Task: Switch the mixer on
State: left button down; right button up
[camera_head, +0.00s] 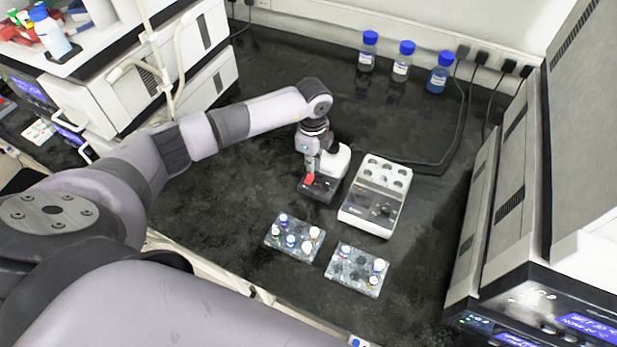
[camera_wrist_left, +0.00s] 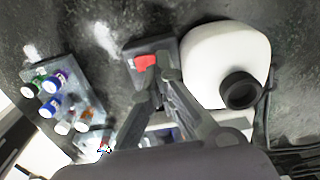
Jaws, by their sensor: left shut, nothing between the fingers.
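The mixer is a small white rounded body (camera_head: 336,162) with a black cup on top and a dark base (camera_head: 318,190). In the left wrist view its white body (camera_wrist_left: 215,60) and black cup (camera_wrist_left: 240,90) show at upper right. A red switch (camera_head: 309,179) is on the base; it also shows in the left wrist view (camera_wrist_left: 145,62). My left gripper (camera_head: 311,170) points down over the switch, shut and empty. In the left wrist view its fingertips (camera_wrist_left: 158,80) are right beside the switch; I cannot tell whether they touch it. My right gripper is not in view.
A white block device with round wells (camera_head: 388,178) stands right of the mixer. Two tube racks (camera_head: 270,238) (camera_head: 345,278) are in front. Several blue-capped bottles (camera_head: 401,72) stand along the back wall. Large instruments flank the dark bench (camera_head: 225,190) on both sides.

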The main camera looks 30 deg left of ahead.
pick_arm(q)
jog(key=shift+f+b, duration=0.9)
jog(key=shift+f, duration=0.4)
dwell(0.7)
jog(key=shift+r, duration=0.15)
notch_tip(320, 180, up, 5)
jog(key=p, duration=0.4)
dwell(0.6)
